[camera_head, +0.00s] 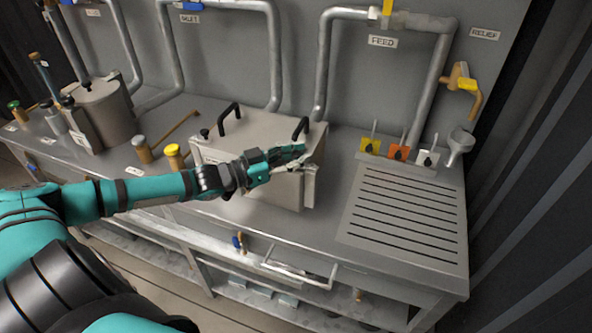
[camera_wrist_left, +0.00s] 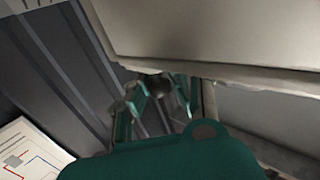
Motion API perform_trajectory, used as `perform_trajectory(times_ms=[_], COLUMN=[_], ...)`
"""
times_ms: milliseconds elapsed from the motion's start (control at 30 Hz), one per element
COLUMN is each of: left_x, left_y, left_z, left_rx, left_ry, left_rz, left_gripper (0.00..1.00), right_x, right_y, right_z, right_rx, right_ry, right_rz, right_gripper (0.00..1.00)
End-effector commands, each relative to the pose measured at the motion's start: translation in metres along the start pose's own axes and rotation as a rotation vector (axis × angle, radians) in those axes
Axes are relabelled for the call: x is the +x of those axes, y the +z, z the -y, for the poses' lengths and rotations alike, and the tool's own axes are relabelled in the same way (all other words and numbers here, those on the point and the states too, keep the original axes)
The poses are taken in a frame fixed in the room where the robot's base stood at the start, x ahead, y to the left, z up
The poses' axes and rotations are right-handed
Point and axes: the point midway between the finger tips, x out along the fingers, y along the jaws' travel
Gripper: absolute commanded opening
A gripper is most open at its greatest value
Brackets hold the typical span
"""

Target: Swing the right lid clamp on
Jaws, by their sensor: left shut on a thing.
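The grey metal box (camera_head: 250,148) stands on the bench with its flat lid shut and two black handles on top. A left lid clamp with a black knob (camera_head: 204,133) shows at the lid's left edge. My left gripper (camera_head: 298,156) reaches across the box front to its right side. In the left wrist view, its teal fingers (camera_wrist_left: 158,92) are around a dark round knob (camera_wrist_left: 160,82), which appears to be the right lid clamp's, close to the metal edge. The rest of that clamp is hidden by the fingers. My right gripper is not in view.
A slatted drain board (camera_head: 405,215) lies right of the box. Yellow, orange and white blocks (camera_head: 398,152) with levers stand behind it. Yellow-capped and grey-capped posts (camera_head: 174,157) stand left of the box. Pipes (camera_head: 323,70) rise behind it, and a rail (camera_head: 300,275) runs along the bench front.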

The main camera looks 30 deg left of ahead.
Motion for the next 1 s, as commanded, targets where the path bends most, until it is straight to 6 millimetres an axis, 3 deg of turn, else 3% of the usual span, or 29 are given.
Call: perform_trajectory(times_ms=[367,400,600,867,1000], left_x=[0.000,0.000,0.000,0.000,0.000], left_y=[0.001,0.001,0.001,-0.001,-0.005], left_z=[-0.002,-0.002,-0.001,0.000,-0.002], left_rx=[-0.011,-0.011,-0.008,-0.006,-0.008], left_ry=[0.015,0.015,0.013,0.009,-0.016], left_rz=[0.004,0.004,0.004,0.004,-0.001], left_gripper=[0.00,0.22,0.46,0.46,0.46], right_x=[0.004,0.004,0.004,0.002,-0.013], right_y=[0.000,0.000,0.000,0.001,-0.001], right_z=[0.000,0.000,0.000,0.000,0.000], right_rx=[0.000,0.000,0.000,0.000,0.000], right_ry=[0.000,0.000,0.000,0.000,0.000], right_rz=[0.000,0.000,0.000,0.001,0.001], right_gripper=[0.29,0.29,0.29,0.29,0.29])
